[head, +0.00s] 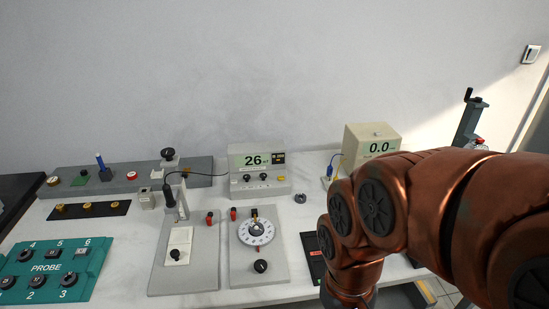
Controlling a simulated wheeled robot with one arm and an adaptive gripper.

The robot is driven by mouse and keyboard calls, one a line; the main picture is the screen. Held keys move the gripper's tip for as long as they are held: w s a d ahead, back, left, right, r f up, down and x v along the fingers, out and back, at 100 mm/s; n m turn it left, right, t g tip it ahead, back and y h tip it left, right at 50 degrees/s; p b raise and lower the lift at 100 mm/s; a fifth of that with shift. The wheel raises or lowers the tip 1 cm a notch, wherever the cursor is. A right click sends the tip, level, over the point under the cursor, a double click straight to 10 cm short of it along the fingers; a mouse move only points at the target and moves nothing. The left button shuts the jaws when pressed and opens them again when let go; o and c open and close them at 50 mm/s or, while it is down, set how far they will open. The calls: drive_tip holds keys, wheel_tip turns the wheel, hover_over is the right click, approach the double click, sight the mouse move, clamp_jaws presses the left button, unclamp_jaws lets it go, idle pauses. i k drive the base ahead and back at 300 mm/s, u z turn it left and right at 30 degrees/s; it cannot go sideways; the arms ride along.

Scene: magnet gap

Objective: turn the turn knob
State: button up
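Several knobs show in the head view, and I cannot tell which one the task calls the turn knob. A black round knob (261,266) sits on the lower part of a grey panel (276,276), below a white graduated dial (256,231). A smaller black knob (176,255) is on a white plate on the grey panel to its left. My copper-coloured arm fills the right side and bends down to the bottom edge, right of both panels. My gripper is out of view, so its state is hidden.
A meter reading 26 (257,160) stands behind the dial panel. A beige box reading 0.0 (372,139) is partly behind my arm. A teal PROBE panel (52,282) lies at left. A long grey strip (125,180) with controls runs along the back left.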

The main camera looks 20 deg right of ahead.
sight(260, 265)
drive_tip(key=k, duration=1.1)
drive_tip(key=u, duration=1.1)
drive_tip(key=i, duration=0.95)
drive_tip(key=z, duration=0.1)
